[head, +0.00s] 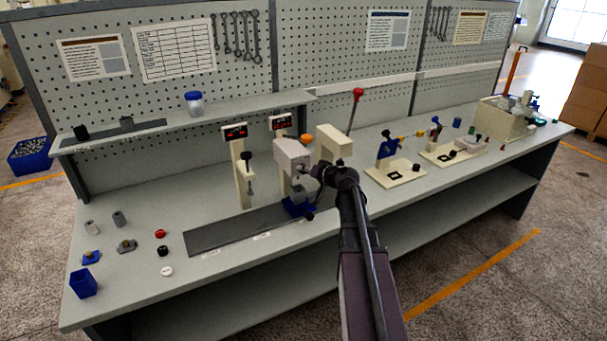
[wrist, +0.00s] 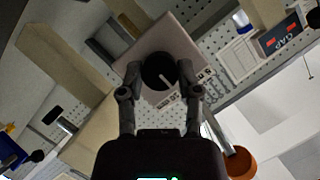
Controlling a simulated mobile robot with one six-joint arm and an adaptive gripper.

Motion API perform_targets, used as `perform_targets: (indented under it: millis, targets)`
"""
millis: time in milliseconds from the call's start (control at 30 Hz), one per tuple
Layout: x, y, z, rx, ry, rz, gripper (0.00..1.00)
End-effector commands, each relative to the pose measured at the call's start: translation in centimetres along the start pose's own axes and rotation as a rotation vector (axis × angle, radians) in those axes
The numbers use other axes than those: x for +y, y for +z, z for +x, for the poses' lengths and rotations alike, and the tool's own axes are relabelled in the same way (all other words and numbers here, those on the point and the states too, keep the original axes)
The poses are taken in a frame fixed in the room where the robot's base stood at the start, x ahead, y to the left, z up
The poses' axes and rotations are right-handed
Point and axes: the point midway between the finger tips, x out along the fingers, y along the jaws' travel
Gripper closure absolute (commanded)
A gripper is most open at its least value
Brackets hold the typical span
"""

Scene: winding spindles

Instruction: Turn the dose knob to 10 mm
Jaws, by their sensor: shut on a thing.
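The dose knob (wrist: 157,70) is round and black with a white pointer mark. It sits on the pale face of a machine housing (wrist: 130,52). In the head view my gripper (head: 316,172) is at the right side of the white machine (head: 291,153) with a blue base (head: 297,207); the knob is hidden there.
An orange round cap (head: 307,139) and a cream housing (head: 334,144) with a red-tipped lever (head: 358,93) stand close by. A cream stand with a red display (head: 236,133) is to the left.

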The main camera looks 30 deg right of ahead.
Motion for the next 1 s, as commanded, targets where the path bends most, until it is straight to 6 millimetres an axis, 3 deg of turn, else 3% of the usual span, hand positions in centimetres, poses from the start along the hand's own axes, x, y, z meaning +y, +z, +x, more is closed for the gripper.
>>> perform_targets:
  millis: [500, 1000]
  targets:
    - [0.27, 0.33, 0.09, -0.005, -0.162, 0.392, 1.0]
    - [0.09, 0.2, 0.01, -0.005, -0.203, 0.492, 1.0]
